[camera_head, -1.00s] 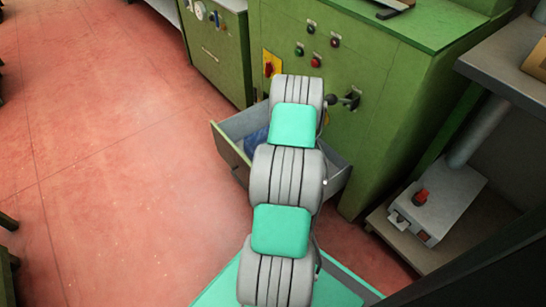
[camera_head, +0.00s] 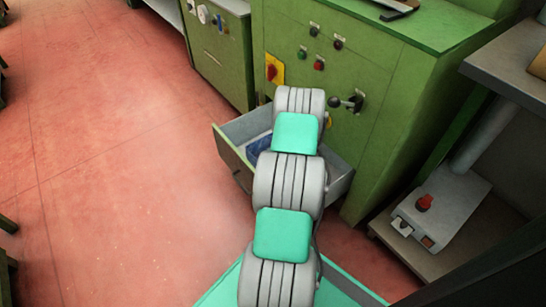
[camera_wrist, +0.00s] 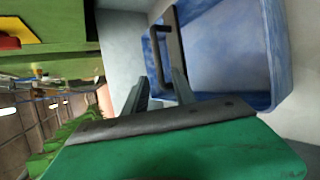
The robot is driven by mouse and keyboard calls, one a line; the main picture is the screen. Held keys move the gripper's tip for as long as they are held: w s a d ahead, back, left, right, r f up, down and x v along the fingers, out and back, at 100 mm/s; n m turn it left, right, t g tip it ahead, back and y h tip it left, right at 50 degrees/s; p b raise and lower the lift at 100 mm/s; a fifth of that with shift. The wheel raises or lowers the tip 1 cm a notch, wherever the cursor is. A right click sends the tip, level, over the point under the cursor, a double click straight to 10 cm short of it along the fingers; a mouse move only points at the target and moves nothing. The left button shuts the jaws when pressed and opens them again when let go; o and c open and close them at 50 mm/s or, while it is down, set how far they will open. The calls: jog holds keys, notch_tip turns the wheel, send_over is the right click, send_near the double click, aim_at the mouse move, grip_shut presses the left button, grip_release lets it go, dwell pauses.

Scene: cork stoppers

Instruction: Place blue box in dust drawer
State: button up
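The blue box (camera_head: 259,147) lies inside the open dust drawer (camera_head: 233,157), partly hidden behind my arm in the head view. In the wrist view the blue box (camera_wrist: 225,50) fills the upper right, with a dark handle (camera_wrist: 155,50) on its near side. The drawer's pale wall (camera_wrist: 122,45) stands to its left. My gripper (camera_wrist: 160,76) has its two fingers apart, on either side of the handle's lower end, with no clear grip on it. My gripper is hidden behind my arm in the head view.
The green machine (camera_head: 345,120) with knobs and a lever rises behind and right of the drawer. A grey pedal unit (camera_head: 440,210) sits on a low shelf at right. Another green cabinet (camera_head: 220,55) stands at back left.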

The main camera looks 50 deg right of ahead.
jog(key=p+v, duration=0.3)
jog(key=v, duration=0.9)
jog(key=shift+r, duration=0.1)
